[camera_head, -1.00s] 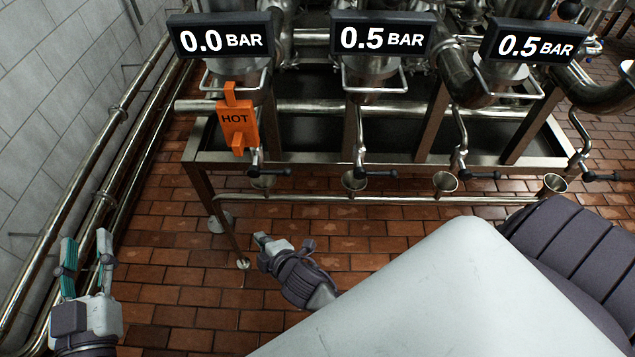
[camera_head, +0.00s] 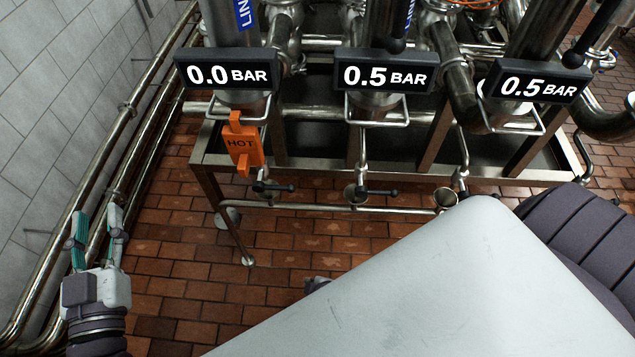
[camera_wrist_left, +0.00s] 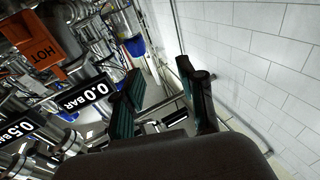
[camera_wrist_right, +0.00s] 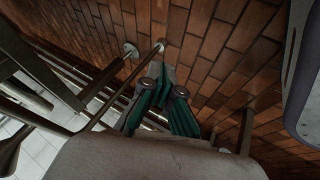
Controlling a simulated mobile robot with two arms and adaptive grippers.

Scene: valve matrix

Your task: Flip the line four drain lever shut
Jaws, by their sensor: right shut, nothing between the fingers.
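Black drain levers hang along the front of the steel frame in the head view: one under the 0.0 BAR display (camera_head: 272,187) and one under the middle 0.5 BAR display (camera_head: 377,192). Levers farther right, including the fourth, are hidden behind my pale right arm. My left gripper (camera_head: 98,213) is open and empty at the lower left, away from the levers; its fingers also show in the left wrist view (camera_wrist_left: 160,75). My right gripper is almost wholly hidden in the head view. In the right wrist view its fingers (camera_wrist_right: 164,88) are shut and empty, over brick floor near frame legs.
An orange HOT tag (camera_head: 243,146) hangs at the left line. Steel funnels, one at the third line (camera_head: 445,198), sit below the drains. Pipes (camera_head: 122,155) run along the tiled left wall. Brick floor (camera_head: 180,270) is clear between my left gripper and the frame.

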